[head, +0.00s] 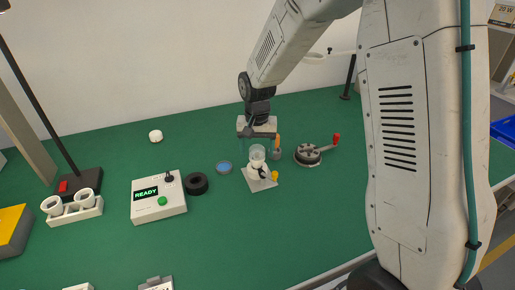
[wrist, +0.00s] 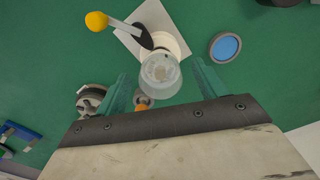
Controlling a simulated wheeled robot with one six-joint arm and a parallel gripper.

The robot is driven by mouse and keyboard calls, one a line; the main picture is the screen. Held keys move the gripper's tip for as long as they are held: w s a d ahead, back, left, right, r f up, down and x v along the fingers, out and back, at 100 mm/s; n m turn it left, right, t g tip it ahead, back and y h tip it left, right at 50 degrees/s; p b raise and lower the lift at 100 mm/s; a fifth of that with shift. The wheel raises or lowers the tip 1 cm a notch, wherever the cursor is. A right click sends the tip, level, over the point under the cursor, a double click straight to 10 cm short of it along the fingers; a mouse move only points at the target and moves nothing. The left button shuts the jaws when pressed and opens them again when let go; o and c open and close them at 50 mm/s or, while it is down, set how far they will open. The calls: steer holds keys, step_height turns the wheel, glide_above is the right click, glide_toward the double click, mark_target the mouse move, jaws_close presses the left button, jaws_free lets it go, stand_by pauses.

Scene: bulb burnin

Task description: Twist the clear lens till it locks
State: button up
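The clear lens (head: 258,151) is a frosted, see-through cup on top of a white socket (head: 257,170), which stands upright on a pale square plate (head: 262,184). In the wrist view the lens (wrist: 160,74) lies between and just beyond the fingertips of my gripper (wrist: 160,80). The teal fingers are spread apart, with a gap on both sides of the lens. A lever with a yellow knob (wrist: 97,21) sticks out from the socket. I cannot tell whether the lens is seated or locked.
A screwdriver-like orange-handled tool (head: 277,144) stands in a grey holder close behind the lens. A blue-topped round tin (head: 224,168) and a black ring (head: 196,184) lie left. A crank device (head: 308,154) sits right. The control box (head: 158,198) reads READY.

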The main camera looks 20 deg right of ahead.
mark_target(257, 149)
step_height(257, 149, up, 8)
steer(key=shift+f, duration=0.1)
stand_by(0.4)
stand_by(0.4)
steer(key=shift+s+n, duration=0.2)
steer(key=shift+n, duration=0.1)
steer(key=s+d+r+n, duration=0.1)
steer(key=s+r, duration=0.2)
steer(key=s, duration=0.7)
steer(key=s+d+r+n+t, duration=0.1)
steer(key=s+r, duration=0.3)
steer(key=s, duration=0.7)
steer(key=s+d+r+n, duration=0.1)
steer(key=s+r+n, duration=0.1)
steer(key=s, duration=0.8)
steer(key=shift+s+d+r, duration=0.2)
steer(key=shift+r, duration=0.7)
